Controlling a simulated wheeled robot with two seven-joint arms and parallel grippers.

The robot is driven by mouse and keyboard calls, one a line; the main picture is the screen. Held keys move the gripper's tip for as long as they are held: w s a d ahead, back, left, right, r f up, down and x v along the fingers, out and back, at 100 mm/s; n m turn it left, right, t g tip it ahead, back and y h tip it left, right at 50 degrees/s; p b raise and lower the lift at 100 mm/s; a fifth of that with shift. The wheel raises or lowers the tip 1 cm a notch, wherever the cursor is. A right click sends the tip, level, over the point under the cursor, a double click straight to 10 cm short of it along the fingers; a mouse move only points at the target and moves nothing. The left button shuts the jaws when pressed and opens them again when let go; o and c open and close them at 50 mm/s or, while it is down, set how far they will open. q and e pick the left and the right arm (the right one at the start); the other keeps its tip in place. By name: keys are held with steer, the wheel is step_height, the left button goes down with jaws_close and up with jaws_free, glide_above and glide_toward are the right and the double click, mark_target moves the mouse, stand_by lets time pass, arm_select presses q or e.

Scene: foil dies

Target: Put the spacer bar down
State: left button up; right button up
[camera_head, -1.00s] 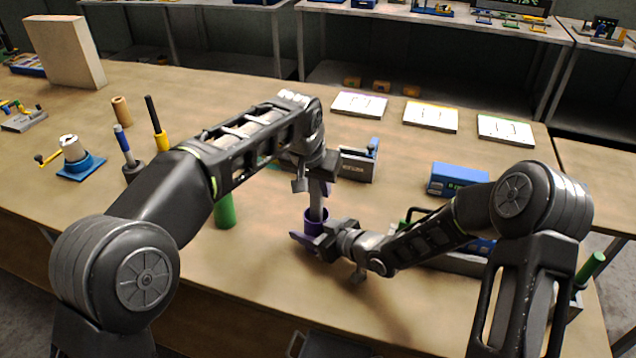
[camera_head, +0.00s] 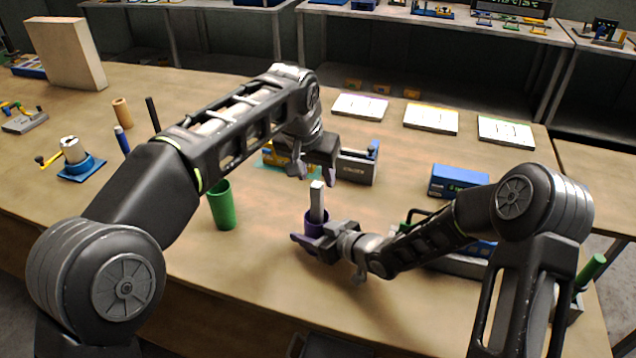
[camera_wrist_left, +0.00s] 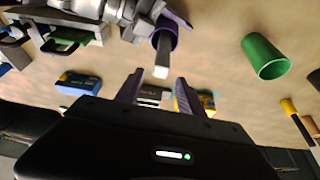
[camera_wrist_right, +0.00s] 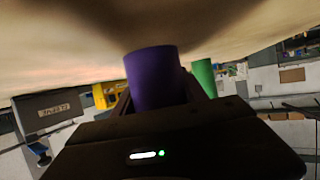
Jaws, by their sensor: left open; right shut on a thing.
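The pale grey spacer bar (camera_head: 317,200) stands nearly upright in a purple cup (camera_head: 310,222), its upper part out of the mouth. In the left wrist view the bar's light end (camera_wrist_left: 161,71) points toward my left gripper from the cup (camera_wrist_left: 168,36). My left gripper (camera_head: 315,175) is open and empty, just above the bar and apart from it. My right gripper (camera_head: 311,241) is shut on the purple cup low at its side; the cup (camera_wrist_right: 155,78) fills the space between its fingers in the right wrist view. The bar's lower end is hidden inside the cup.
A green cup (camera_head: 221,206) stands left of the purple cup. A grey labelled box (camera_head: 357,168) sits behind my left gripper, and a blue box (camera_head: 457,180) is to the right. White cards (camera_head: 431,119) lie along the back edge.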

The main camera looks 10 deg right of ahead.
arm_select(q)
steer(key=v, duration=0.7)
steer(key=shift+r, duration=0.4)
steer(key=shift+s+a, duration=0.1)
arm_select(e)
steer(key=o, duration=1.5)
steer(key=v, duration=1.1)
steer(key=shift+s+d+r, duration=0.1)
steer(key=shift+s+d, duration=0.05)
steer(key=shift+s+d+r, duration=0.1)
steer(key=shift+s, duration=0.2)
